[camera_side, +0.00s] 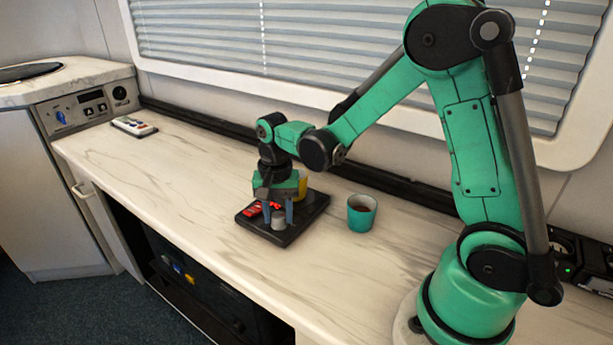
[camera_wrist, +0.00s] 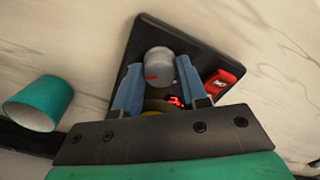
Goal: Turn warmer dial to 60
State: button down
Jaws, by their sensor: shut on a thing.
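The warmer is a flat black plate (camera_side: 317,204) on the counter, and its edge also shows in the wrist view (camera_wrist: 207,42). Its grey dial (camera_side: 278,221) sits at the near corner; in the wrist view the dial (camera_wrist: 160,62) shows a red mark on its left side. My gripper (camera_side: 278,212) points down over the warmer, its blue fingers shut on the dial, one on each side. A red lit display (camera_wrist: 175,101) is partly hidden by my gripper and too small to read. A red switch (camera_wrist: 218,82) lies right of the dial.
A small remote-like device (camera_side: 134,126) lies at the counter's far left, by a control panel (camera_side: 88,106). The counter between it and the warmer is clear. A window with blinds is behind.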

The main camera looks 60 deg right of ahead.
aim_at(278, 215)
dwell(0.5)
jog(key=shift+c, duration=2.3)
grip_release()
jog(key=shift+r, duration=2.8)
jog(key=s+a+r+n+t, duration=0.4)
jog(key=s+n+t, duration=0.2)
jog(key=n, duration=0.5)
jog(key=shift+s+a+r+t, duration=0.15)
jog(key=shift+s+r+t, duration=0.2)
jog(key=shift+t, duration=0.25)
